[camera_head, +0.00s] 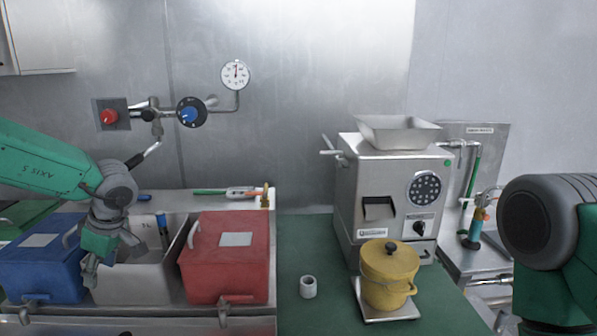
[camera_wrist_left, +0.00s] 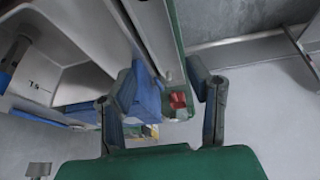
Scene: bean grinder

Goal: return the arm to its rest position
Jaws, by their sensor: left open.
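My left gripper (camera_head: 101,262) hangs from the green left arm, over the left part of the grey bin between the blue and red boxes. In the left wrist view its two fingers (camera_wrist_left: 165,112) are spread apart with nothing held between them. My right arm shows as a dark joint and green link at the right edge of the head view. Its gripper is out of view.
A blue box (camera_head: 45,270), an open grey bin (camera_head: 150,284) and a red box (camera_head: 228,262) stand in a row at the left.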

